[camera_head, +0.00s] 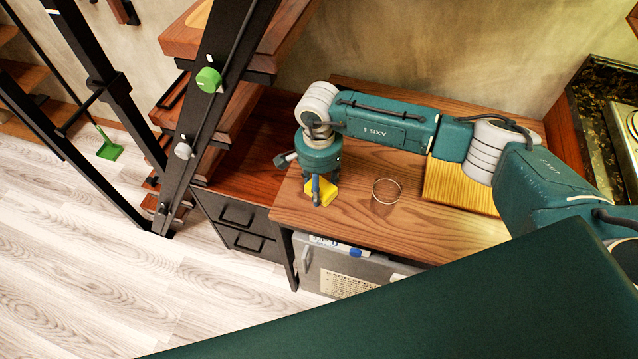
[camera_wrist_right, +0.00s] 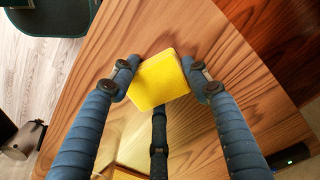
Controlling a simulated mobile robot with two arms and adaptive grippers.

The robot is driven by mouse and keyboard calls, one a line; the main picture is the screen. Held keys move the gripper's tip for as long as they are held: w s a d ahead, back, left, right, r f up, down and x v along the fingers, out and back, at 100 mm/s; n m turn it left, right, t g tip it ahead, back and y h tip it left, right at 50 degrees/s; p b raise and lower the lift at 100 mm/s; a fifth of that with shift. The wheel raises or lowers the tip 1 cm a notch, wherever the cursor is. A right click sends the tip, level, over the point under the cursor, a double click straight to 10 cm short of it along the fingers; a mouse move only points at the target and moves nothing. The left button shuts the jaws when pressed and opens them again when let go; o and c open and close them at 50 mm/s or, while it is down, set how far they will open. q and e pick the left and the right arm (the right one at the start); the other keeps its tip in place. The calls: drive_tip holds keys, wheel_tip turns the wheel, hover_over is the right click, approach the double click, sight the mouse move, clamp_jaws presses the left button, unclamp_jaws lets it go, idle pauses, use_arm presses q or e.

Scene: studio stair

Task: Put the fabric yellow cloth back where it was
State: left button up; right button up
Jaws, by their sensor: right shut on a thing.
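The yellow cloth (camera_head: 320,190) is at the left part of the wooden counter (camera_head: 345,222) in the head view. It looks like a small folded yellow block. My right gripper (camera_head: 318,186) points down over it and is shut on it. In the right wrist view the cloth (camera_wrist_right: 158,80) sits between the fingertips of my right gripper (camera_wrist_right: 160,84), with wood grain behind it. I cannot tell whether the cloth touches the counter. My left gripper does not show in either view.
A clear glass (camera_head: 386,192) stands on the counter just right of the gripper. A wooden board (camera_head: 458,186) lies farther right, under my arm. A reddish wooden cabinet top (camera_head: 245,150) adjoins at left, beside the stair. The counter's front strip is clear.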

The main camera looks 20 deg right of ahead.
drive_tip(key=shift+f+b, duration=0.25)
drive_tip(key=shift+b, duration=0.05)
drive_tip(key=o, duration=1.1)
drive_tip(key=shift+r, duration=0.1)
drive_tip(key=shift+r, duration=0.1)
drive_tip(key=shift+r+p, duration=0.25)
drive_tip(key=shift+p, duration=0.2)
wheel_tip(320, 180, up, 12)
drive_tip(key=b, duration=0.3)
drive_tip(key=shift+f, duration=0.15)
